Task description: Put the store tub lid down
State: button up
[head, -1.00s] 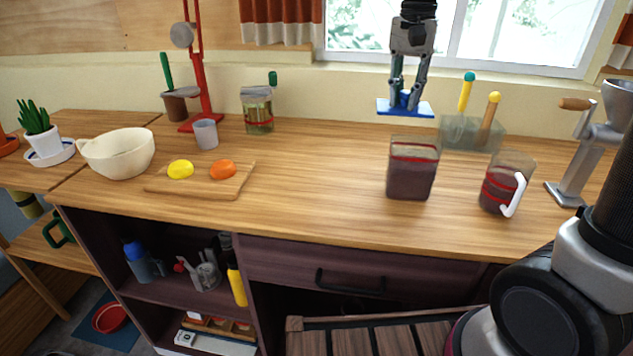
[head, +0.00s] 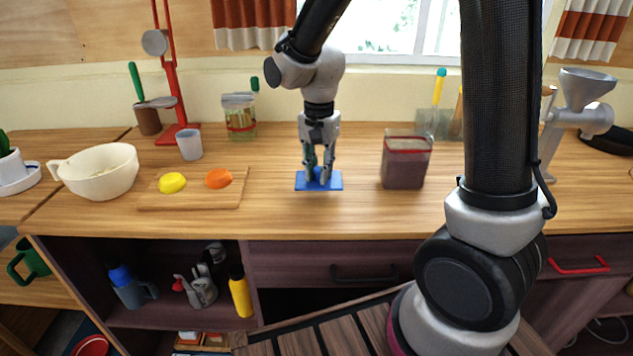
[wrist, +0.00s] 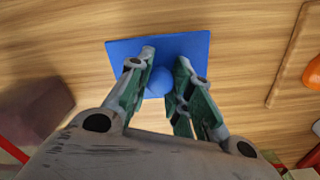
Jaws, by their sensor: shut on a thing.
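The store tub lid (head: 301,182) is a flat blue square with a round blue knob, at the counter's middle. It also shows in the wrist view (wrist: 190,47), with its knob between the fingers. My gripper (head: 319,178) points straight down and is shut on the lid's knob; it also shows in the wrist view (wrist: 160,82). The lid is level and at or just above the wood; I cannot tell whether it touches. The store tub (head: 404,168), clear with dark contents and a red band, stands lidless to the right of the lid.
A cutting board (head: 200,200) with a yellow piece (head: 172,183) and an orange piece (head: 218,178) lies left of the lid. Wood around the lid is clear.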

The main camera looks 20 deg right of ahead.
jog(key=shift+f, duration=1.65)
jog(key=shift+f, duration=0.1)
jog(key=o, duration=0.8)
jog(key=shift+o, duration=0.2)
notch_tip(320, 180, up, 12)
jog(key=shift+d+r, duration=0.1)
jog(key=shift+r, duration=0.05)
jog(key=s+d+r+n+t, duration=0.2)
jog(key=s+d+r+n, duration=0.1)
jog(key=s+d, duration=0.4)
jog(key=s+d+r+n+t, duration=0.2)
jog(key=s+d+n, duration=0.3)
jog(key=s, duration=0.7)
jog(key=d+r, duration=0.1)
jog(key=d, duration=0.1)
jog(key=shift+d, duration=0.4)
